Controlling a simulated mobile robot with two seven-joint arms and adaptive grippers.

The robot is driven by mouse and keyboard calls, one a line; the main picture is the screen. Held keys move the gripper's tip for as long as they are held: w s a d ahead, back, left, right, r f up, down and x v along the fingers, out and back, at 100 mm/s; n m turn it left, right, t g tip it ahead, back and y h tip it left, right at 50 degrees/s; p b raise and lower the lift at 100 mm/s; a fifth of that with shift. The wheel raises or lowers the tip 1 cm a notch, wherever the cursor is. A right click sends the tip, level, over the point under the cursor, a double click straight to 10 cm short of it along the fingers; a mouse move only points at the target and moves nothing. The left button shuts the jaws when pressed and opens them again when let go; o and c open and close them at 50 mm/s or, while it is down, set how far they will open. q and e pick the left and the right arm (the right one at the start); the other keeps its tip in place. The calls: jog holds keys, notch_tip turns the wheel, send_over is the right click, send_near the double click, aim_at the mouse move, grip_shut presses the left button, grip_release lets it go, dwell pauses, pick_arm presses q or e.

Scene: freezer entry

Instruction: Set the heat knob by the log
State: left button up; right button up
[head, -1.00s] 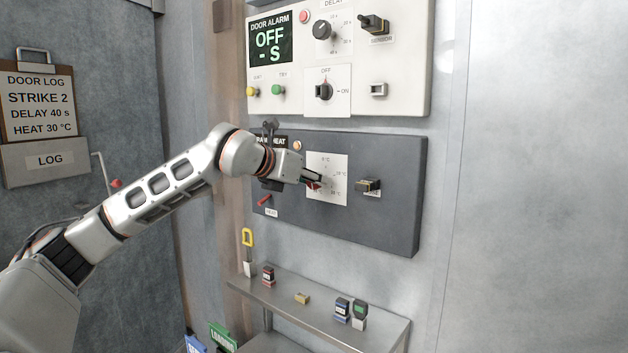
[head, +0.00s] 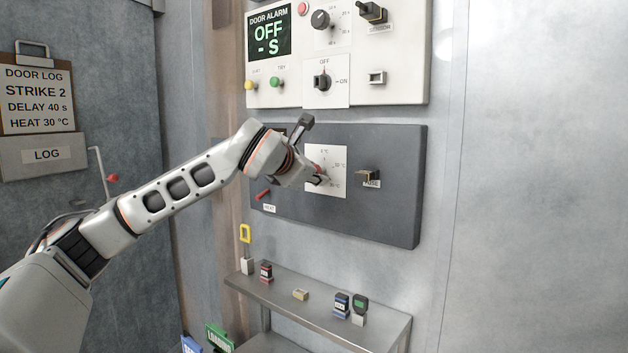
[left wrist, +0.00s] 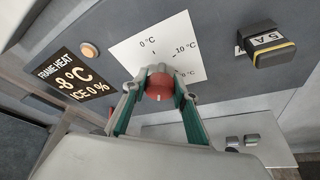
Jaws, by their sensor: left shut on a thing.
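The heat knob is red (left wrist: 160,87) and sits on a white dial plate (head: 335,184) on the dark grey panel. My left gripper (left wrist: 160,92) is shut on the knob, one green finger on each side. In the head view my left gripper (head: 318,176) is at the left part of the dial plate and covers most of the knob. The dial marks 0 °C, 10 °C and more read only partly, and the knob's pointer cannot be made out. The door log (head: 38,100) at left reads STRIKE 2, DELAY 40 s, HEAT 30 °C. My right gripper does not show.
The frame heat display (left wrist: 68,78) reads -8 °C, ICE 0 %. A fuse (head: 367,176) protrudes right of the dial. The white door alarm panel (head: 405,60) is above. A metal shelf (head: 385,334) with several small items is below.

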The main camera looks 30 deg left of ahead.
pick_arm(q)
jog(key=shift+f, duration=0.25)
jog(key=o, duration=1.1)
jog(key=shift+a+r, duration=0.1)
jog(key=v, duration=1.2)
